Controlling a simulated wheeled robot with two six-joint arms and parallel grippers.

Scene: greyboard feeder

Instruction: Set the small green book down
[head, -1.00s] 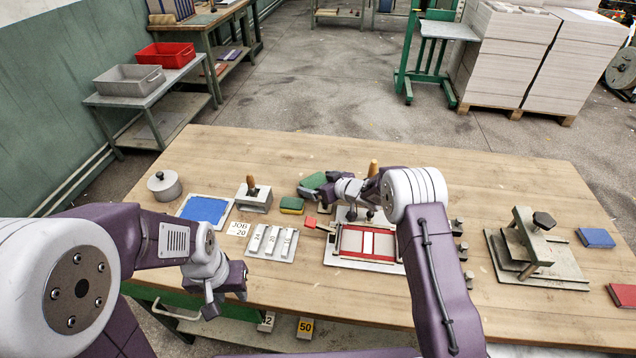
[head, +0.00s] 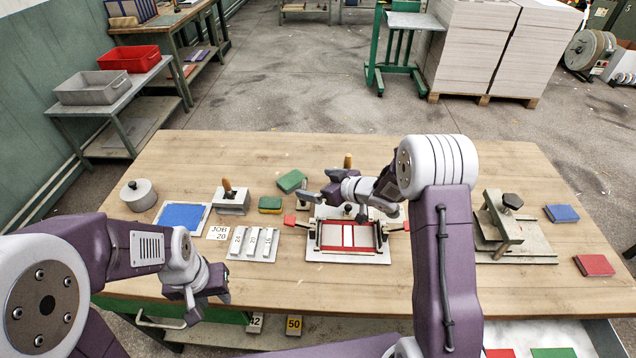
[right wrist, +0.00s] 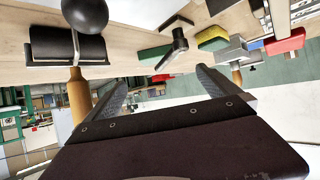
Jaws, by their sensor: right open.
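The small green book (head: 291,180) lies on the wooden table, slightly turned, behind a green-and-yellow block (head: 270,204). My right gripper (head: 315,186) is to the right of the book, its fingers spread and apart from it. In the right wrist view my open right fingers (right wrist: 160,90) have nothing between them, and the green book (right wrist: 150,54) shows beyond them, partly hidden by a dark lever. My left gripper (head: 206,294) hangs at the table's front left; its opening is unclear.
A red-framed fixture (head: 348,250) with side levers stands under and in front of my right gripper. A wooden-handled block (head: 232,200), blue pad (head: 183,216) and numbered strips (head: 254,243) lie left. A clamp press (head: 508,230), blue book (head: 562,213) and red book (head: 594,265) lie right.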

